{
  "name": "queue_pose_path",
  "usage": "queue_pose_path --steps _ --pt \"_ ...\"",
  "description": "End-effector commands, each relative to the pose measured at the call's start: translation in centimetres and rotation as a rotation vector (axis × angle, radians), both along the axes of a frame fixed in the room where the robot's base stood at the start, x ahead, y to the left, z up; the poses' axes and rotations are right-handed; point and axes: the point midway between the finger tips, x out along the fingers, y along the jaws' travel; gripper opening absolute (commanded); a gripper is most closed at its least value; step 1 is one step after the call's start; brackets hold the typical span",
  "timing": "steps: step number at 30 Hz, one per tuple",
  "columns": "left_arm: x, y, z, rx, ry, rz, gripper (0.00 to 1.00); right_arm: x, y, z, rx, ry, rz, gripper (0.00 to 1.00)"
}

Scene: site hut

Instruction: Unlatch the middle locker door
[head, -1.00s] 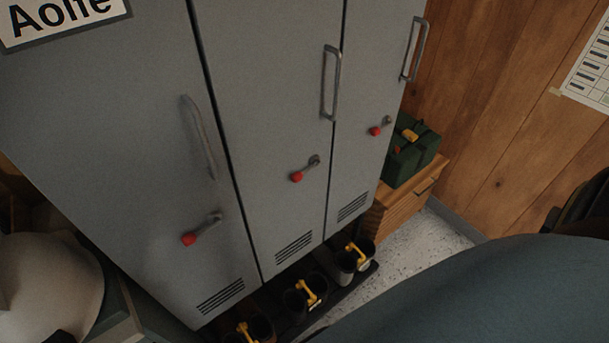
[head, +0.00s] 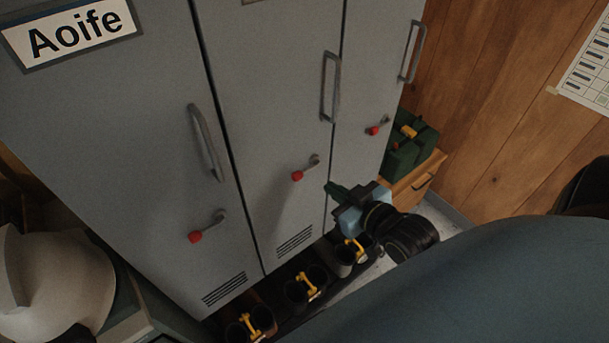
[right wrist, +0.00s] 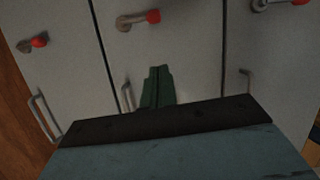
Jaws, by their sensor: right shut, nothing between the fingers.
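The middle locker door (head: 272,120) is grey and closed. Its latch has a red knob (head: 297,176) on a short metal lever that slants down to the left from its pivot (head: 314,160). A vertical bar handle (head: 330,88) is above the latch. In the right wrist view the middle latch (right wrist: 138,20) is at the top, with the view turned over. My right gripper (head: 332,188) is shut and empty, its green fingers right of and slightly below the red knob, apart from it. The fingers (right wrist: 157,85) also show in the right wrist view. My left gripper is out of view.
The left locker door (head: 150,130) and right locker door (head: 380,90) have similar latches. Several boots with yellow pulls (head: 302,290) stand below. A green case (head: 405,150) sits on a wooden cabinet at right; a white helmet (head: 55,285) is at lower left.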

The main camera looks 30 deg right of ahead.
Motion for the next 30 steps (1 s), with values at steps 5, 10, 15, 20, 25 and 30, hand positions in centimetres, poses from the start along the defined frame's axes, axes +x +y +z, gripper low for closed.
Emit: queue_pose_path --steps 5,10,15,20,25,30 --pt "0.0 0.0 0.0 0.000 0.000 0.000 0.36 0.0 0.0 0.0 0.000 0.000 0.000 0.00" --pt "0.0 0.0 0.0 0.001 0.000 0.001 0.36 0.2 0.0 -0.1 0.000 0.001 0.000 0.00" --pt "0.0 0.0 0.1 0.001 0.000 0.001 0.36 1.9 0.1 -0.6 0.000 -0.001 0.000 0.00" --pt "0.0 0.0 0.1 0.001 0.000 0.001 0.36 4.6 0.2 -1.4 0.000 -0.002 0.000 0.00" --pt "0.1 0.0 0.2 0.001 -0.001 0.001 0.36 7.8 0.4 -2.5 0.001 -0.002 -0.001 0.00" --pt "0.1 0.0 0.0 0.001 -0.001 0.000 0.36 10.1 0.5 -4.2 0.000 0.003 0.000 0.00"
